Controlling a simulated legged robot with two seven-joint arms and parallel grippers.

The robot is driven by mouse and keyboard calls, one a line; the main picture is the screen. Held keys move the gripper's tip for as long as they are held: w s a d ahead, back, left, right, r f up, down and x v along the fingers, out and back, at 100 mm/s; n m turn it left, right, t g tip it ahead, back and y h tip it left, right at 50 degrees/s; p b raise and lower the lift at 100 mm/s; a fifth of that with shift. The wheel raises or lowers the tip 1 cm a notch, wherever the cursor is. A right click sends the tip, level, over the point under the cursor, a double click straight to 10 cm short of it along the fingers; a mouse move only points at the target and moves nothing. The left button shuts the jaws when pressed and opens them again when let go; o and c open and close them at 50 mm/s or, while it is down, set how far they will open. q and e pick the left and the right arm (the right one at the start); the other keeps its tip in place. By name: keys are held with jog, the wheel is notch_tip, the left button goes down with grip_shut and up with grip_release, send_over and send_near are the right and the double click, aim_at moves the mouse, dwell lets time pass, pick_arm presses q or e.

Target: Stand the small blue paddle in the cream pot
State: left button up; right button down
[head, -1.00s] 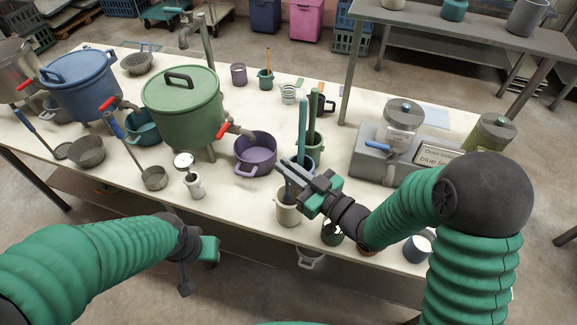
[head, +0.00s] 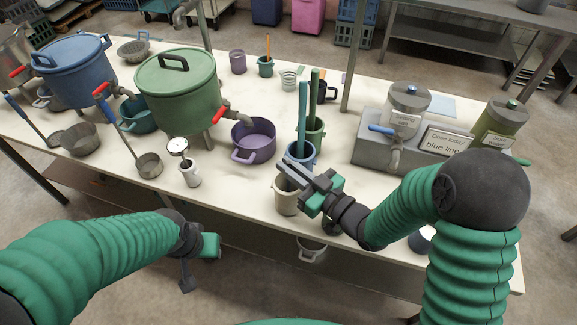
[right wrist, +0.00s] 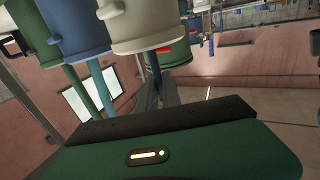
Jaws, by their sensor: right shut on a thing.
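The cream pot (head: 288,199) stands upright near the table's front edge. My right gripper (head: 284,168) is just above its mouth, shut on the small blue paddle. In the head view the gripper mostly hides the paddle. The right wrist view, where things hang upside down, shows the blue paddle shaft (right wrist: 154,66) running from the mouth of the cream pot (right wrist: 148,22) to between my fingers. Its lower end is hidden inside the pot. My left gripper (head: 187,284) hangs empty in front of the table; its opening is unclear.
Close behind the cream pot are a blue pot (head: 301,154) with a tall teal paddle and a green pot (head: 317,136) with a tall green paddle. A purple pot (head: 254,141) stands left. A grey dispenser (head: 369,153) stands right. Bare tabletop lies front left.

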jog(key=shift+f+b, duration=0.8)
jog(key=shift+f, duration=0.15)
jog(key=c, duration=1.5)
grip_release()
jog(key=shift+o, duration=0.2)
jog(key=p+v, duration=0.8)
jog(key=v, duration=0.8)
jog(key=shift+s+d+p, duration=0.3)
